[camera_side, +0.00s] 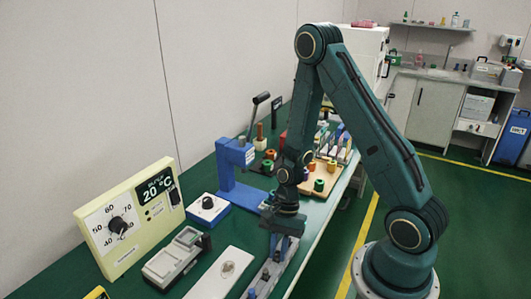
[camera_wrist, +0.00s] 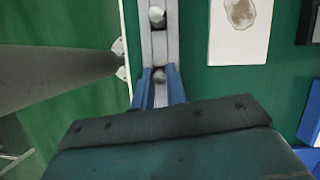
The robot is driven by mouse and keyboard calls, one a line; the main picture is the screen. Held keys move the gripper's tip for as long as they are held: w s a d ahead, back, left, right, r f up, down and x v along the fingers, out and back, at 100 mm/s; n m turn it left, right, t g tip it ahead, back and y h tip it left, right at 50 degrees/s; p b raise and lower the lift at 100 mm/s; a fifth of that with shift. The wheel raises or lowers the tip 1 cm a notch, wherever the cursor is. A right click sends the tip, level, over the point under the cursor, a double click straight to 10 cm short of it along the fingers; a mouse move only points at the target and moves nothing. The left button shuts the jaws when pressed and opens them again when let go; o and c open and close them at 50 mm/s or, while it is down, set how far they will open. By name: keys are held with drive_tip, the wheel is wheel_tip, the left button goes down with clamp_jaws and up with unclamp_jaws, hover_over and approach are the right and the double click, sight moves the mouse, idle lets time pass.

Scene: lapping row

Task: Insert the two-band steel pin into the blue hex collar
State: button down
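My gripper (camera_wrist: 159,76) points down over a narrow grey rack (camera_wrist: 147,50), which also shows in the side view (camera_side: 259,284). Its two blue fingers stand on either side of a round steel pin top (camera_wrist: 158,73). Whether they touch it is unclear. A second steel pin top (camera_wrist: 157,17) shows farther up the rack. Bands on these pins cannot be made out, so I cannot tell which is the two-band pin. In the side view my gripper (camera_side: 283,243) partly covers the rack. I cannot pick out the blue hex collar for certain.
A wooden board (camera_side: 313,191) with several coloured pieces lies behind my gripper. A blue press (camera_side: 228,170) stands to its left. A white plate (camera_side: 221,272), a grey instrument (camera_side: 172,257) and a temperature panel (camera_side: 128,218) are farther left on the green bench.

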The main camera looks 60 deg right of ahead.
drive_tip(key=shift+r, duration=0.2)
idle(0.3)
wheel_tip(320, 180, up, 20)
drive_tip(key=shift+f, duration=0.2)
idle(0.7)
idle(0.6)
drive_tip(key=w+d+f+m, duration=0.2)
drive_tip(key=w+d, duration=0.1)
drive_tip(key=d, duration=0.3)
drive_tip(key=w+d+f+m+t, duration=0.1)
drive_tip(key=w+d+f+m, duration=0.1)
drive_tip(key=w+d, duration=0.2)
drive_tip(key=w+d+f+m+t, duration=0.1)
drive_tip(key=w+d, duration=0.3)
drive_tip(key=d, duration=0.6)
drive_tip(key=shift+w+d+f+m, duration=0.25)
drive_tip(key=shift+f+m, duration=0.25)
drive_tip(key=shift+f, duration=0.2)
drive_tip(key=shift+a+f, duration=0.1)
drive_tip(key=shift+f, duration=0.05)
drive_tip(key=shift+f, duration=2.7)
